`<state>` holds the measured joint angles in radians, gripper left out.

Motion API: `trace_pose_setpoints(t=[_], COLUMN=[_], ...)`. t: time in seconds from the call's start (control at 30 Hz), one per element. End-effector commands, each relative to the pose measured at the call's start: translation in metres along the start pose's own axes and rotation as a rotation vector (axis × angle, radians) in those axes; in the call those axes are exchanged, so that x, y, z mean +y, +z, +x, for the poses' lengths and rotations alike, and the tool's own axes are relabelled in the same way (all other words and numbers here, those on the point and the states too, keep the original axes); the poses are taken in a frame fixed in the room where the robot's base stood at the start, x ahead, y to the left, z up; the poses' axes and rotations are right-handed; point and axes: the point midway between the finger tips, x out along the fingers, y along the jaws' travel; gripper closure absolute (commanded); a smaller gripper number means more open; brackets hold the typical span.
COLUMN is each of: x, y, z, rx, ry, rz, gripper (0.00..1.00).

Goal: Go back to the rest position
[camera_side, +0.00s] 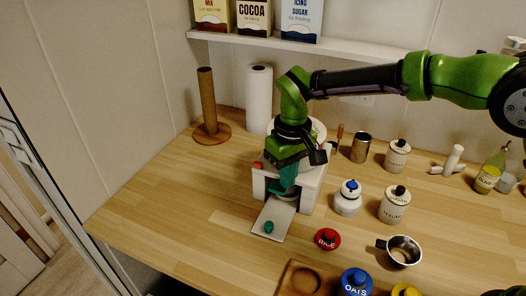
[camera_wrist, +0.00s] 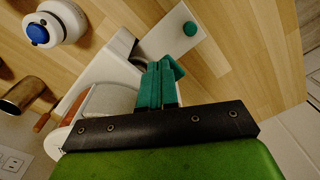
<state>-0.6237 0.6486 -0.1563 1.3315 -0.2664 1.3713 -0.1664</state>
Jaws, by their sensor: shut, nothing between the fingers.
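My gripper (camera_side: 284,186) is at the white box-like unit (camera_side: 308,194) on the wooden counter, pointing down in front of its opening. Its teal fingers are together with nothing held; they also show shut in the wrist view (camera_wrist: 163,70). A pale panel (camera_side: 279,214) with a teal knob (camera_side: 268,227) extends forward and down from the unit's front. The panel (camera_wrist: 160,36) and knob (camera_wrist: 190,28) show beyond the fingertips in the wrist view. My gripper hides part of the unit's front, and I cannot tell whether the fingers touch it.
A white jar with a blue knob (camera_side: 347,200) and a lidded canister (camera_side: 394,206) stand right of the unit. A red lid (camera_side: 327,238) and metal cup (camera_side: 404,251) are nearer the front. A paper roll (camera_side: 259,101) stands behind. The counter's left front is clear.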

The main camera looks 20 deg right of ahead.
Motion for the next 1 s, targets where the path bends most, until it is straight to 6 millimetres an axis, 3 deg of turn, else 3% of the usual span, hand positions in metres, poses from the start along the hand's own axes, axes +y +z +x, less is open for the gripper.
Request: trace_pose_setpoints(t=[0.2,0.43,0.7,0.8,1.0], x=[0.054,0.104,0.144,0.153,0.165], y=[0.05,0.12,0.203,0.226,0.245], z=[-0.05,-0.092,-0.11,-0.112,-0.123], rx=[0.096,0.24,0.439,0.507,0.604], ry=[-0.096,-0.178,-0.215,-0.214,-0.202], rz=[0.134,0.283,0.444,0.49,0.542], gripper=[1.0,1.0,1.0,1.0,1.0])
